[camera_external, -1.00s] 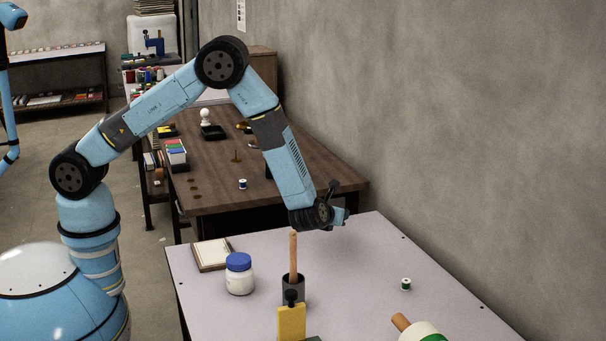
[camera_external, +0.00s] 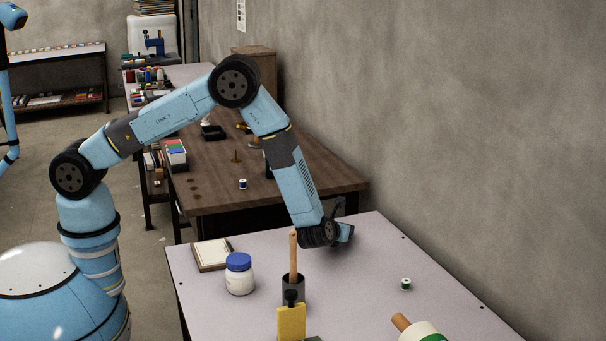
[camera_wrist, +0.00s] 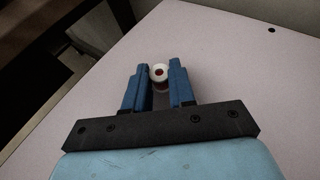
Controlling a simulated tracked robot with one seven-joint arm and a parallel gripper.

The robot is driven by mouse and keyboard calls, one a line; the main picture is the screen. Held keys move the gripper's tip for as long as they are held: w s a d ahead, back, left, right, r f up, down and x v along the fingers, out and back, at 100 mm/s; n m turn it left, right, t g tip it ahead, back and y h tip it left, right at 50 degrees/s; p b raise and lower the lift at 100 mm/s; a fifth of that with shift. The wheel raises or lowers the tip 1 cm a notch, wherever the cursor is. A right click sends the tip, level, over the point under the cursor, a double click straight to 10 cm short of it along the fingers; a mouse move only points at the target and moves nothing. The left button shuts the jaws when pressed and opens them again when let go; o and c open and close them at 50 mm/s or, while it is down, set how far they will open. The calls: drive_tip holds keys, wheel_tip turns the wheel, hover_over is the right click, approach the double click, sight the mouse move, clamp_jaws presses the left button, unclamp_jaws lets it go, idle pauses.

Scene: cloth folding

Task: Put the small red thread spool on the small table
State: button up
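A small spool with white ends and a red centre (camera_wrist: 160,72) stands on the pale tabletop (camera_wrist: 215,80) in the wrist view. My gripper (camera_wrist: 158,66) is open, with one blue finger on each side of the spool; I cannot tell whether either finger touches it. In the external view my gripper (camera_external: 347,234) is low over the far part of the pale table (camera_external: 205,285), and the spool is hidden there. A dark wooden table (camera_external: 315,180) stands behind the pale one. Which of these is the small table is not clear.
A cup with a wooden rod (camera_external: 293,262) stands close in front of my gripper. A blue-lidded jar (camera_external: 239,275) and a notebook (camera_external: 212,254) are to the left. A green spool (camera_external: 405,284) is to the right. The wall runs along the right side.

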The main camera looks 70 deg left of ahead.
drive_tip(key=o, duration=0.4)
drive_tip(key=shift+o, duration=0.2)
drive_tip(key=v, duration=1.1)
drive_tip(key=shift+r, duration=0.15)
drive_tip(key=shift+s+d+r, duration=0.15)
drive_tip(key=shift+s+r, duration=0.1)
drive_tip(key=shift+s, duration=0.15)
drive_tip(key=s+a+r+n+g, duration=0.2)
drive_tip(key=s+a+r+n, duration=0.35)
drive_tip(key=r, duration=0.35)
drive_tip(key=s+a+r+n+g, duration=0.3)
drive_tip(key=s+a+r+n, duration=0.1)
drive_tip(key=a+r, duration=0.35)
drive_tip(key=s+a+r+n+g, duration=0.2)
drive_tip(key=s+a+r+n, duration=0.3)
drive_tip(key=r, duration=0.4)
drive_tip(key=s+r+n+t+h, duration=0.1)
drive_tip(key=s+r+n+h, duration=0.3)
drive_tip(key=s, duration=0.9)
drive_tip(key=s+a+r+n+t+h, duration=0.1)
drive_tip(key=s+r+n+h, duration=0.4)
drive_tip(key=s, duration=0.9)
drive_tip(key=shift+a+r+n, duration=0.2)
drive_tip(key=shift+r+n, duration=1.45)
drive_tip(key=shift+n, duration=0.5)
